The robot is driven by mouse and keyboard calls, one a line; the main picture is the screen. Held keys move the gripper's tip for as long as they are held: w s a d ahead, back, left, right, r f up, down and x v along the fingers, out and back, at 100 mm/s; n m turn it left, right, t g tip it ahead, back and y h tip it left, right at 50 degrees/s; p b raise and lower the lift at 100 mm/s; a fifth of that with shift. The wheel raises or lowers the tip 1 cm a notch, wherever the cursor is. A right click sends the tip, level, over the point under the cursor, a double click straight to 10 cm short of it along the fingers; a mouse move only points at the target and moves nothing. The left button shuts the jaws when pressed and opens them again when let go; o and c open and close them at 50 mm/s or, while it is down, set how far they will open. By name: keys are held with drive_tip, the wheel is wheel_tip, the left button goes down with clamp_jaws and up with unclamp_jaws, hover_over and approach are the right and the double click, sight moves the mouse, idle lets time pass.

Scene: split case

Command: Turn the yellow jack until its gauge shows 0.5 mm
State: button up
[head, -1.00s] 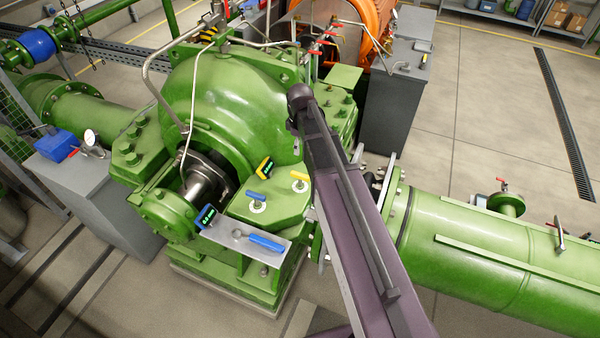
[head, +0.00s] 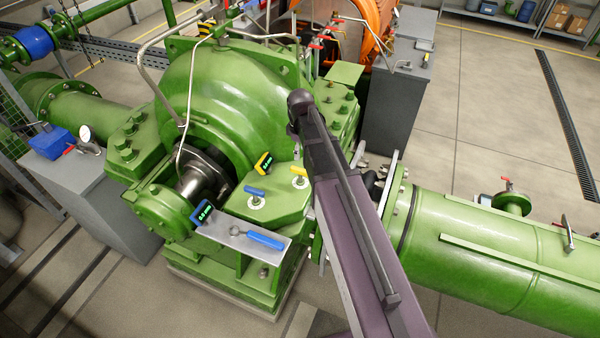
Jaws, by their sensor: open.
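The yellow jack (head: 300,172) stands on the green flange of the split case, with its handle on top and a pale round base. A yellow-framed gauge (head: 263,163) with a small dark display stands to its left; its digits are too small to read surely. My gripper (head: 296,151) is mostly hidden behind my arm. Only a small grey part of it shows, open, just above the yellow handle. I cannot tell whether it touches the handle.
A blue jack (head: 255,191) stands left of the yellow one, with a blue-framed gauge (head: 202,211) near the shelf. A blue-handled wrench (head: 263,239) lies on the grey shelf (head: 218,230). Thin pipes (head: 148,75) arch over the green casing (head: 225,95).

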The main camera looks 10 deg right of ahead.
sight(300, 169)
drive_tip(key=shift+f+b, duration=4.05)
drive_tip(key=shift+f, duration=0.25)
drive_tip(key=shift+c, duration=0.2)
clamp_jaws()
